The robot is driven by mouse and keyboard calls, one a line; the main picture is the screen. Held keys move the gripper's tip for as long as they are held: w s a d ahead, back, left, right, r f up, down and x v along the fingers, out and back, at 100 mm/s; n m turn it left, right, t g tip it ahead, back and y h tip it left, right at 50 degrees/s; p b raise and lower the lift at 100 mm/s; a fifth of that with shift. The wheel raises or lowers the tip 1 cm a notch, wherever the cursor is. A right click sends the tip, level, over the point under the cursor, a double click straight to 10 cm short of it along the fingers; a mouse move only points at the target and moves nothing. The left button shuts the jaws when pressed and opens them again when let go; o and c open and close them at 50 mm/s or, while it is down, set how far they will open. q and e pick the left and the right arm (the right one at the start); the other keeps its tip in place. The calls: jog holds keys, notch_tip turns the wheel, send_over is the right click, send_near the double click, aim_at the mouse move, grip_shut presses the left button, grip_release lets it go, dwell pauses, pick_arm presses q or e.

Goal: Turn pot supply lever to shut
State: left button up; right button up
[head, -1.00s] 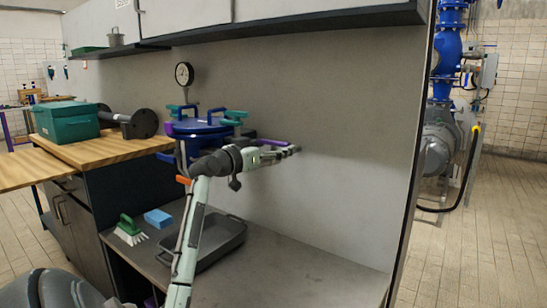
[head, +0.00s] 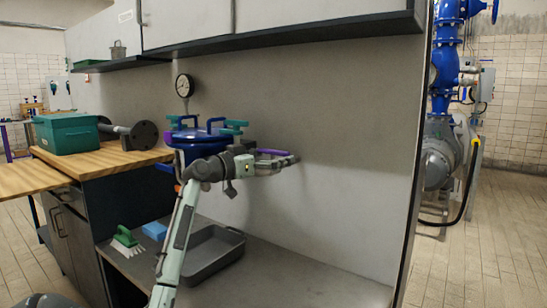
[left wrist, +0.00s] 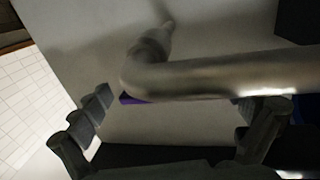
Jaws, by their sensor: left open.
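The blue pot (head: 199,142) has teal clamps on top and a pressure gauge (head: 184,85) above it. A purple lever (head: 272,151) shows at the pipe (head: 292,160) to the right of the pot. My left gripper (head: 270,165) is at the pipe, just below the lever in the head view, and partly hides the pipe. In the left wrist view the open fingers (left wrist: 190,104) stand apart, with the grey pipe (left wrist: 220,78) crossing beyond them. A small bit of the purple lever (left wrist: 131,99) shows beneath the pipe's bend; the rest is hidden. Contact cannot be told.
A grey tray (head: 215,258), a blue sponge (head: 155,231) and a green brush (head: 125,237) lie on the counter (head: 305,275) below. A shelf (head: 290,37) overhangs the pot. A wooden bench (head: 110,157) with a green toolbox (head: 66,133) stands at left.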

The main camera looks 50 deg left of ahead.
pick_arm(q)
jog(key=shift+s, duration=0.1)
jog(key=s, duration=1.1)
jog(key=shift+s+d, duration=0.3)
jog(key=shift+s, duration=0.1)
